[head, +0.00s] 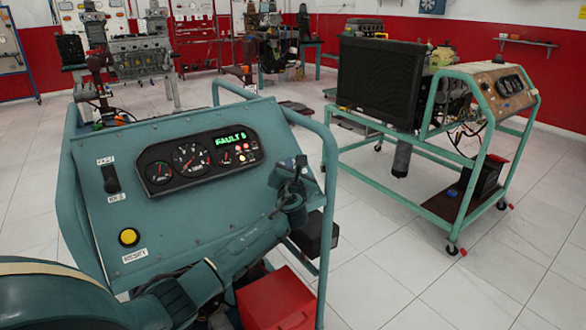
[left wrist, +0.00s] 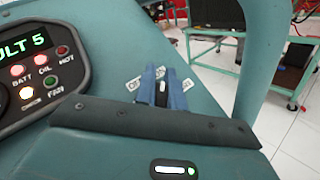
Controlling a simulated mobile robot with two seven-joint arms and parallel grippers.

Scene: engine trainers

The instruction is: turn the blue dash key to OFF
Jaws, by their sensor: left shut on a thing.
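The teal dash panel (head: 150,215) stands close in front of me, its display reading FAULT 5. My left gripper (head: 297,172) is at the panel's right end and is shut on the blue key (left wrist: 177,92). In the left wrist view the key shows as blue sides with a white mark between them, just beyond the dark edge of my gripper. Small white labels (left wrist: 133,84) fan out around it; the left one seems to begin with "O", the others are unreadable. In the head view my gripper hides the key. My right gripper is not in view.
Left on the panel are a black rocker switch (head: 111,180) and a yellow button (head: 129,237) above a RESET label. A teal tube frame (head: 328,200) runs along the right side. A red box (head: 277,300) sits below. A second trainer (head: 440,130) stands right, with clear floor between.

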